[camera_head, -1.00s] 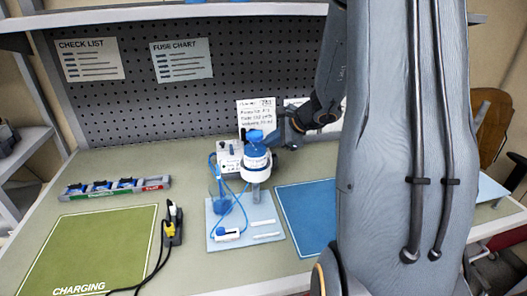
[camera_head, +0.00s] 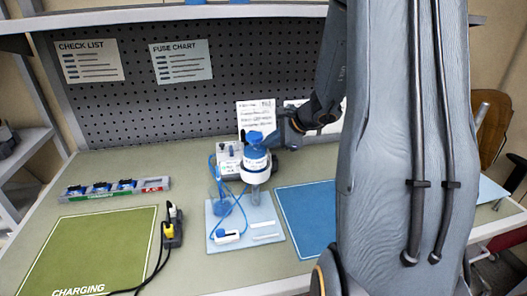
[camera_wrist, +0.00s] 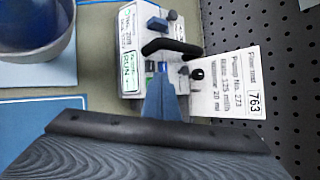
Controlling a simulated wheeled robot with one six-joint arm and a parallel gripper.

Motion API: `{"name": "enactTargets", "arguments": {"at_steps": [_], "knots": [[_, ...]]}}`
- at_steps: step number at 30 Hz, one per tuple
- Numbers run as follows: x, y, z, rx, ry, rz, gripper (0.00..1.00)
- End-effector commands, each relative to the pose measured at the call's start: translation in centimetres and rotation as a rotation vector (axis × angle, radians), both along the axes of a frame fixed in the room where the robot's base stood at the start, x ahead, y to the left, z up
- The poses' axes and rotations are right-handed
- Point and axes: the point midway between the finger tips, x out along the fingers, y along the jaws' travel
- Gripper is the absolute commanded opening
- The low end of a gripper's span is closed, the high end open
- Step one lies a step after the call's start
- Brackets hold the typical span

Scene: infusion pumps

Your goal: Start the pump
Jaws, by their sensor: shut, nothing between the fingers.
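The white pump (camera_head: 229,150) stands behind a blue bottle (camera_head: 257,162) with a white band, which hides part of it. The pump (camera_wrist: 138,60) fills the upper middle of the wrist view, with a green RUN label (camera_wrist: 128,72), a black handle (camera_wrist: 170,46), a blue lever (camera_wrist: 157,23) and small blue and green parts on its panel. My gripper (camera_wrist: 160,80) is shut and empty. Its blue fingertips overlap the panel parts beside the RUN label; contact cannot be told. In the head view my gripper (camera_head: 268,140) is near the bottle's top and partly unclear.
A written card (camera_wrist: 235,85) stands behind the pump, before the pegboard (camera_head: 190,100). A light tray (camera_head: 222,247) holds blue tubing and small parts in front. A blue mat (camera_head: 305,215) lies right, a green charging mat (camera_head: 95,250) left.

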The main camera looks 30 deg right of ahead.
Motion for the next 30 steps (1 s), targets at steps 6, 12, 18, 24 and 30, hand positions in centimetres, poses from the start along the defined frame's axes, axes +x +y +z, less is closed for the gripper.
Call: {"name": "enactTargets", "arguments": {"at_steps": [6, 12, 18, 24, 30], "knots": [[0.0, 0.0, 1.0, -0.001, -0.001, 0.0, 0.0], [0.0, 0.0, 1.0, -0.001, -0.001, 0.0, 0.0], [0.0, 0.0, 1.4, -0.001, -0.001, 0.0, 0.0], [0.0, 0.0, 3.2, -0.002, -0.002, 0.0, 0.0], [0.0, 0.0, 5.0, -0.002, -0.002, 0.0, 0.0]]}}
